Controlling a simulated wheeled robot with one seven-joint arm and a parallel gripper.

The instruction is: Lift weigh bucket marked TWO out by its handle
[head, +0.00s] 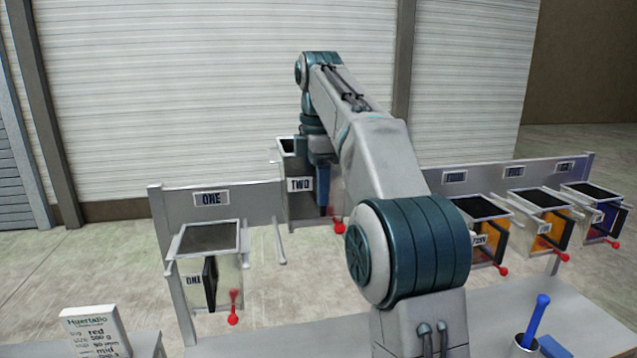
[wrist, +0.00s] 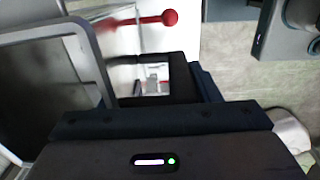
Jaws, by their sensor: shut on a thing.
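Weigh bucket TWO (head: 300,185), a grey-white box with a dark open top, hangs at the middle of the rack in the head view. It sits clearly higher than the other buckets, above its pair of rails, and looks roughly upright. A red ball lever (head: 339,228) shows at its lower right. My gripper (head: 324,192) is at the bucket's right-hand side, shut on its dark handle. In the wrist view the bucket's grey rim (wrist: 38,33) is at left and the black handle (wrist: 184,80) lies beyond my gripper; the fingertips are mostly hidden.
Bucket ONE (head: 210,262) hangs at left on the rack (head: 262,205). Several more buckets (head: 545,226) hang at right, partly behind my arm. An empty rail (head: 279,243) shows below bucket TWO. A sign card (head: 92,333) and a cup with a blue pestle-like tool (head: 536,318) stand in front.

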